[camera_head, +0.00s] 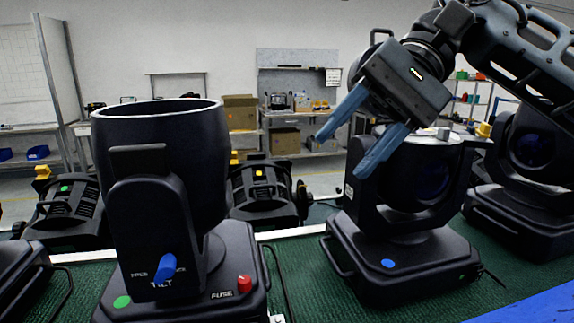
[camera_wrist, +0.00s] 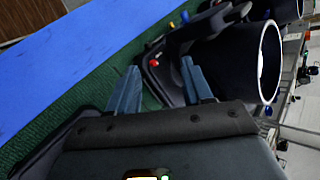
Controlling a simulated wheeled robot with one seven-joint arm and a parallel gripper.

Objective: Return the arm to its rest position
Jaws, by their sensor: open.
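My gripper (camera_head: 360,143) is at the upper right in the head view, with its two blue-grey fingers spread apart and nothing between them. The fingers point down and left, in front of the par can with a blue dot (camera_head: 405,255). A large par can (camera_head: 165,190) with a blue tilt knob and a red fuse knob stands to the left of the fingers, apart from them. In the wrist view my gripper (camera_wrist: 158,75) is open, with the large par can (camera_wrist: 235,62) beyond the fingertips at the right.
More par cans stand behind at the left (camera_head: 65,208) and middle (camera_head: 263,190), and another at the far right (camera_head: 530,190). All are on a green surface (camera_head: 310,285). A blue strip (camera_wrist: 70,60) runs along one side in the wrist view. Shelves with boxes (camera_head: 285,140) are at the back.

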